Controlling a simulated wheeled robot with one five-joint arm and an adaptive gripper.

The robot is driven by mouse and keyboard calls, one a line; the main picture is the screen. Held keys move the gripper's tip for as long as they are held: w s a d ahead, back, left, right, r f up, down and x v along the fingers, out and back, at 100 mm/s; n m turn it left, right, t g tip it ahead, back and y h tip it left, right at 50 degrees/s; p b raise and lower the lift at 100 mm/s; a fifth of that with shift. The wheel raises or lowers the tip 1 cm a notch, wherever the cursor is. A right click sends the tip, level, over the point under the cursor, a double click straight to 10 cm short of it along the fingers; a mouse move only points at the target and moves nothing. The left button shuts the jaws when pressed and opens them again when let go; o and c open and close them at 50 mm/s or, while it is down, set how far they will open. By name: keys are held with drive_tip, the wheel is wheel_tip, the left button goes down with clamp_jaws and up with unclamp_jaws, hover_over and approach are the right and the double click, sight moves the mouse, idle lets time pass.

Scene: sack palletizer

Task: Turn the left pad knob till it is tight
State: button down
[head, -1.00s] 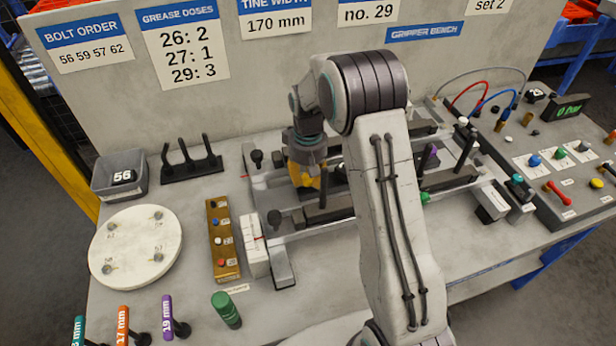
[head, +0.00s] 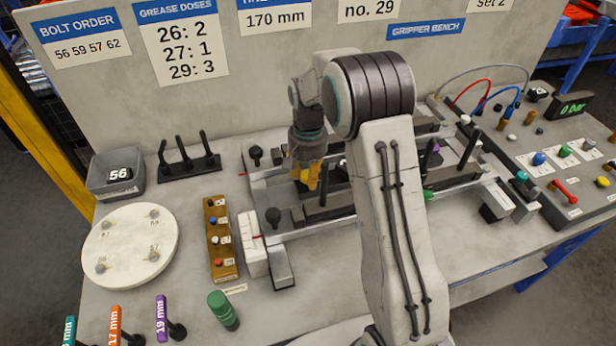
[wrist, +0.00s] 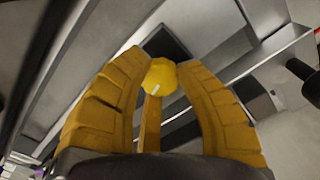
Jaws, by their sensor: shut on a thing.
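A round yellow knob (wrist: 160,75) with a short white mark sits between the tips of my gripper's fingers in the wrist view. My gripper (head: 306,178) has yellow fingers and points down over the left part of the grey fixture (head: 330,219) on the bench. The fingers also show in the wrist view (wrist: 163,92), one on each side of the knob and closed on it. In the head view the knob is hidden by the fingers.
Black knobs stand at the fixture's left end, one at the back (head: 255,154) and one in front (head: 273,216). A round white plate (head: 130,240), a brass block (head: 221,240) and a green-capped cylinder (head: 222,308) lie left. A valve panel (head: 565,165) is right.

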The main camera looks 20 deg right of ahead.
drive_tip(key=shift+s+f+m+b, duration=0.15)
drive_tip(key=shift+m+b, duration=0.2)
drive_tip(key=shift+m, duration=1.25)
drive_tip(key=c, duration=0.8)
unclamp_jaws()
wheel_tip(320, 180, up, 12)
drive_tip(key=shift+r, duration=0.1)
